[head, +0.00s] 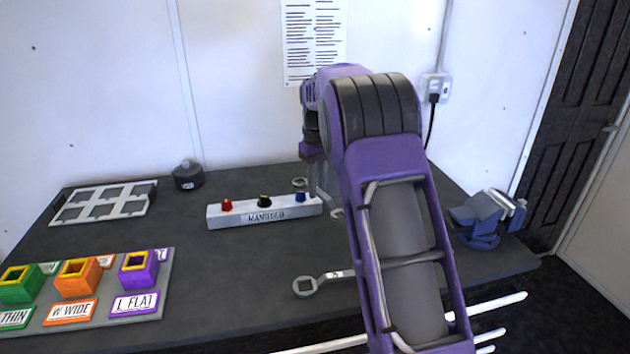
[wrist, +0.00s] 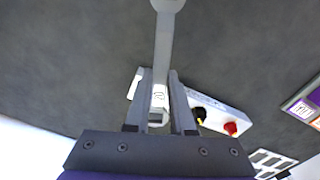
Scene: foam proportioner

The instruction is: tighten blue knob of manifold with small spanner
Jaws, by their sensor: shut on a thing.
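The manifold (head: 240,216) is a pale bar on the dark table with a red, a black-and-yellow and a blue knob. The blue knob (head: 301,197) is at its right end, close to my gripper (head: 318,182). In the wrist view my gripper (wrist: 160,100) is shut on a small grey spanner (wrist: 163,45). The spanner's marked handle end is between the fingers; its head reaches to the top edge, away from the manifold. In the head view its head (head: 337,213) shows partly behind my arm, right of the manifold. The blue knob is hidden in the wrist view.
A larger spanner (head: 306,286) lies in front, partly behind my arm. Coloured blocks stand on a board (head: 150,328) at left; a grey rack (head: 70,209) and dark pot (head: 187,177) stand behind. A blue vise (head: 482,215) is right.

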